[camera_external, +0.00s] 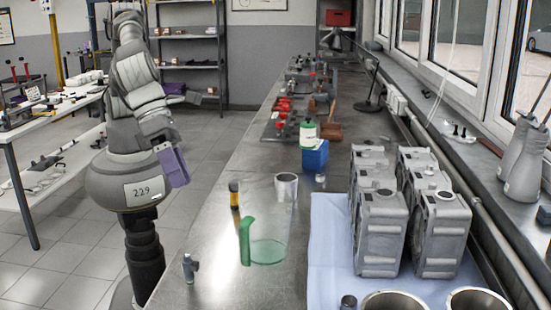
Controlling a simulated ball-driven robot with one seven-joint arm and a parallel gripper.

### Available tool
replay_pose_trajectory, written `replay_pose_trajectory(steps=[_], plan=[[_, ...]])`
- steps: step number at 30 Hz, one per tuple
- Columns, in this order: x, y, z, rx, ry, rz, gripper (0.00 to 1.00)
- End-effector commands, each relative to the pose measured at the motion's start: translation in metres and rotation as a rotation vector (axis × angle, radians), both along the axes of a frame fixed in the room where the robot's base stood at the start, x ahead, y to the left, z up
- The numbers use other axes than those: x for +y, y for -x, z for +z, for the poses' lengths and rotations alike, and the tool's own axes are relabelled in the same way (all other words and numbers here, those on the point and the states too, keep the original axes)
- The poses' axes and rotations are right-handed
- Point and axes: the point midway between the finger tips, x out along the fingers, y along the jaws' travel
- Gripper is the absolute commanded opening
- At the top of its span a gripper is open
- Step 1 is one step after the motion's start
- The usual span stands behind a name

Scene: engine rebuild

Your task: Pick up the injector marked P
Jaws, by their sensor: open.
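A small grey metal part (190,267) that looks like an injector stands upright near the left front edge of the steel bench. No letter P can be read on it. A yellow and black cylinder (234,195) stands farther back near the same edge; I cannot tell what it is. My gripper (173,166), with purple fingers, hangs at the end of my folded arm to the left of the bench. It is open, with nothing visible in it, and is well apart from the small grey part. Its fingertips are seen only from one side.
Grey engine blocks (381,235) stand on a pale blue cloth (322,260) at right. A blue box (314,157) and a green-white bottle (308,134) are behind.

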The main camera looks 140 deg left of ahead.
Motion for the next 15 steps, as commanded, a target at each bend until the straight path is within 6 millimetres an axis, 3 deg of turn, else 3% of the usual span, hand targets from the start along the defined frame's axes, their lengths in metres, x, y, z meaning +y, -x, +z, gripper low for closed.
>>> replay_pose_trajectory(steps=[1,3,6,15], plan=[[-0.008,-0.002,-0.038,0.072,-0.082,-0.119,0.55],[-0.015,-0.001,-0.081,0.153,-0.182,-0.278,0.55],[-0.021,0.003,-0.121,0.225,-0.269,-0.429,0.55],[-0.019,-0.003,-0.166,0.259,-0.308,-0.504,0.55]])
